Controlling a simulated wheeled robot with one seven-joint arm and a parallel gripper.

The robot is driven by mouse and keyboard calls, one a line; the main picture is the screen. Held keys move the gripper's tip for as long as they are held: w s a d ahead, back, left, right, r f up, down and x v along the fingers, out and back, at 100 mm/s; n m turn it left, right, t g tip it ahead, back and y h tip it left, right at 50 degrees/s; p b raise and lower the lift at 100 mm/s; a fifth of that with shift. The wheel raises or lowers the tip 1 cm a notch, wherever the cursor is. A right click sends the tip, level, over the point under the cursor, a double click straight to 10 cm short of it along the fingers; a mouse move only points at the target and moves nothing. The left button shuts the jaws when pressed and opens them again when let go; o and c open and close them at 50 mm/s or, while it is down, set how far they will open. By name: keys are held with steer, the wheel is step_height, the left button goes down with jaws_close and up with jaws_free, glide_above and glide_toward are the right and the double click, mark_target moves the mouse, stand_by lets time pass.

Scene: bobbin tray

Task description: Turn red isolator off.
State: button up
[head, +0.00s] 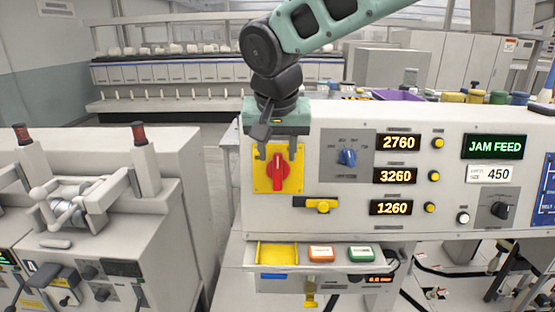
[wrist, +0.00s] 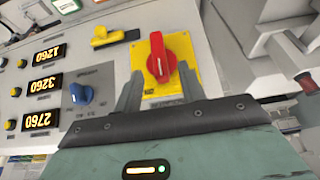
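The red isolator (head: 279,172) is a round red rotary knob on a yellow plate (head: 260,184) at the left of the white panel. Its handle bar stands upright in the head view. In the wrist view the red isolator (wrist: 166,60) sits just beyond my fingertips. My gripper (head: 277,152) hangs in front of the top of the yellow plate, above the knob. In the wrist view my gripper (wrist: 160,88) has its two fingers spread apart with nothing between them. The fingertips appear close to the knob's near edge; contact cannot be told.
A blue selector knob (head: 347,157) is right of the isolator, and a yellow handle (head: 318,206) is below right. Digital readouts (head: 396,176) and yellow buttons line the panel. A ledge below carries a yellow tray (head: 277,244), an orange button (head: 320,253) and a green button (head: 361,254).

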mark_target(277, 163)
steer(key=shift+p+x, duration=0.55)
steer(key=shift+x, duration=2)
jaws_close()
